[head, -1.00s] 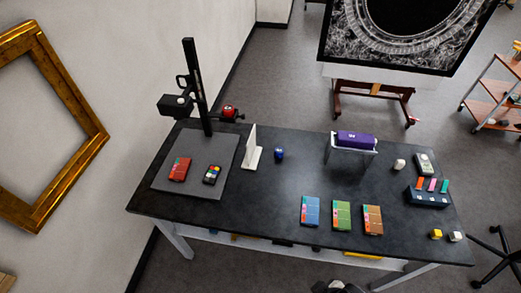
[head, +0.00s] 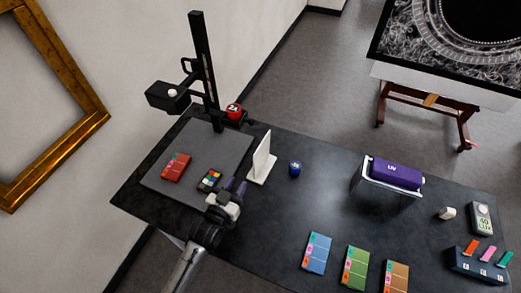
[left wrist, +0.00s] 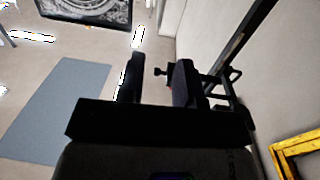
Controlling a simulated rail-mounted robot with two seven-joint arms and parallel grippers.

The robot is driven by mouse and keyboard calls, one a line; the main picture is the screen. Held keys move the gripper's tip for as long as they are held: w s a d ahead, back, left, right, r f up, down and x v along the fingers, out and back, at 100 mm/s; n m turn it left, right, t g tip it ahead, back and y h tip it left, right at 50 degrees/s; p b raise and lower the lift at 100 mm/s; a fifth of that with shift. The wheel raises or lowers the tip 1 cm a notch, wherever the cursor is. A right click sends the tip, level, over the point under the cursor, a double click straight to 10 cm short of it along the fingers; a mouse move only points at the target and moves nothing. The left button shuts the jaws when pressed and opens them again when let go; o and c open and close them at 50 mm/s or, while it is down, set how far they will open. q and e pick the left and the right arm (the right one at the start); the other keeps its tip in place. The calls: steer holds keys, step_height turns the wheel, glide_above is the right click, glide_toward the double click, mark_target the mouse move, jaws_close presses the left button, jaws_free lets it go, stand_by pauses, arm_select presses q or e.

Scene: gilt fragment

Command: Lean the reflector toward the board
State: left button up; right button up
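The reflector (head: 261,157) is a white panel standing on a small white base, close to upright, just right of the board. The board (head: 226,143) is the flat grey base of the black copy stand. My left gripper (head: 236,186) is over the board's front right part, to the left of and nearer than the reflector, apart from it. In the left wrist view its two dark fingers (left wrist: 158,82) stand apart with nothing held between them. The reflector cannot be made out in that view. My right gripper is not in view.
A red card (head: 176,167) and a colour checker (head: 209,180) lie on the board. The black column (head: 203,65) rises behind. A blue jar (head: 295,168) stands right of the reflector. Farther right is a purple UV lamp (head: 396,173). The table's middle is clear.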

mark_target(257, 152)
arm_select(q)
steer(key=x, duration=0.4)
steer(key=b+x, duration=0.1)
steer(key=x, duration=0.9)
steer(key=shift+r, duration=0.3)
jaws_close()
